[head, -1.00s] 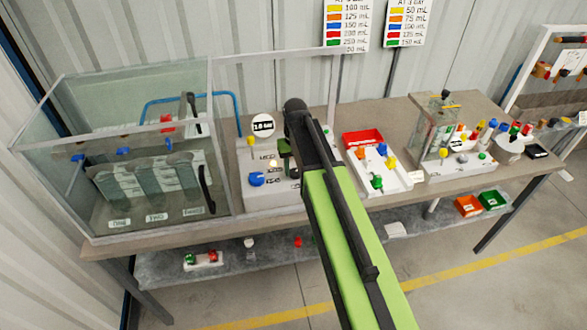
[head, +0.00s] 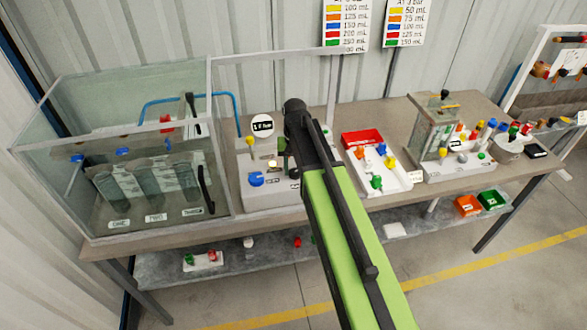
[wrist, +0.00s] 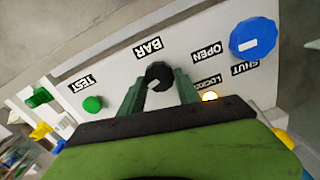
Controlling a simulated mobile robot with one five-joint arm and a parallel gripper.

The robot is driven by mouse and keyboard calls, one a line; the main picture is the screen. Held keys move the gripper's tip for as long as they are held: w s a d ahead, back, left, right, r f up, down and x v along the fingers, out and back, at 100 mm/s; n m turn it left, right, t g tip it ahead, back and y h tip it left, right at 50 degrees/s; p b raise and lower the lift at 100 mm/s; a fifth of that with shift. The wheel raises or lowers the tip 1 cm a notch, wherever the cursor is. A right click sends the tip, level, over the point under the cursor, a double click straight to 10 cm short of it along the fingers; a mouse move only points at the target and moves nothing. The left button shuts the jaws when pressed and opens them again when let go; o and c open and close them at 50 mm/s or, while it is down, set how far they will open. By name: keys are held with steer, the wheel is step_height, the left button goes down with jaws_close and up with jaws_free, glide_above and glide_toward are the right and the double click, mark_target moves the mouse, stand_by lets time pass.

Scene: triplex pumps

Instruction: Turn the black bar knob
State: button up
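The black bar knob (wrist: 158,76) is round with a pale mark. It sits on a light panel under the label BAR (wrist: 148,48) in the wrist view. My gripper (wrist: 159,82) has its two green fingers on either side of the knob, closed against its sides as far as I can see. A round white display (head: 263,126) stands behind the panel (head: 268,198).
A glass tank (head: 130,150) stands left. A white tray (head: 395,180) with a red bin (head: 362,137) is right of my arm.

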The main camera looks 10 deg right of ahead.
mark_target(295, 171)
steer(key=o, duration=0.4)
steer(key=shift+r, duration=0.1)
step_height(295, 171, up, 17)
steer(key=p, duration=1.7)
steer(key=shift+r, duration=0.1)
